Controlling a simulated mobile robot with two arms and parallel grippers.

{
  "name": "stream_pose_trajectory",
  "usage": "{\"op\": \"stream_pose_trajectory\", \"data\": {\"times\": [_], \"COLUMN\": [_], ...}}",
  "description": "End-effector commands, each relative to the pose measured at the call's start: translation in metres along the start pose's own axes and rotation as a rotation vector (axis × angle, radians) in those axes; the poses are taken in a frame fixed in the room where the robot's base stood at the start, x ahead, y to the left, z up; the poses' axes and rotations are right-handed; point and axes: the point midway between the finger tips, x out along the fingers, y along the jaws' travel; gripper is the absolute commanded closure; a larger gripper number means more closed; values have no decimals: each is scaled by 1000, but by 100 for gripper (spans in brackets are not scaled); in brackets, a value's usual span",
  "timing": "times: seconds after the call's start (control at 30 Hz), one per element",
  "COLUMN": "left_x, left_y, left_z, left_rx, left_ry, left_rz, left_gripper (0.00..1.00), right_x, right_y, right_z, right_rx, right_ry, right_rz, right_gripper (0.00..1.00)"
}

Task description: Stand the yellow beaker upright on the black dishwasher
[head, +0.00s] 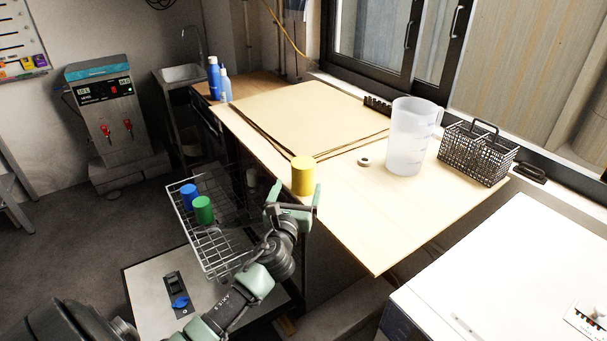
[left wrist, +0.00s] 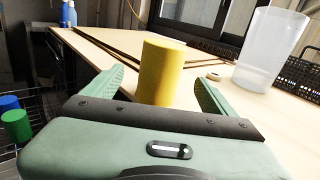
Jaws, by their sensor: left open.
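The yellow beaker (head: 302,176) is upright at the front edge of the light wooden worktop. It also shows in the left wrist view (left wrist: 161,72), with its lower end partly hidden by my gripper. My left gripper (head: 296,190) is open, its two green fingers on either side of the beaker; in the left wrist view gaps show between fingers and beaker. The black dishwasher cannot be made out for certain; a dark front shows below the worktop, behind a pulled-out wire rack (head: 215,262). My right gripper is not in view.
A blue beaker (head: 188,196) and a green beaker (head: 203,210) stand in the wire rack. A clear pitcher (head: 410,140), a tape roll (head: 364,162) and a black wire basket (head: 474,158) are on the worktop (head: 375,225). Its front right part is clear.

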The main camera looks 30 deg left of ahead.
Motion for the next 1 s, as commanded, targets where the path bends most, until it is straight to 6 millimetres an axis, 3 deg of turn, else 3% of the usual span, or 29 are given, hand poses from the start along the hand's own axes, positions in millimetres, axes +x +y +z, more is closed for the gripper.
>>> {"op": "stream_pose_trajectory", "data": {"times": [0.6, 0.9, 1.0], "left_x": [74, 79, 79], "left_y": [-2, -2, -2], "left_z": [0, 0, 0], "left_rx": [29, 29, 29], "left_ry": [-8, -7, -7], "left_rz": [-4, -5, -5], "left_gripper": [13, 13, 41], "right_x": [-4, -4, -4], "right_y": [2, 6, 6], "right_z": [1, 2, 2], "right_rx": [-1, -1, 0], "right_ry": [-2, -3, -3], "right_rz": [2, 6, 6], "right_gripper": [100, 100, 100]}}
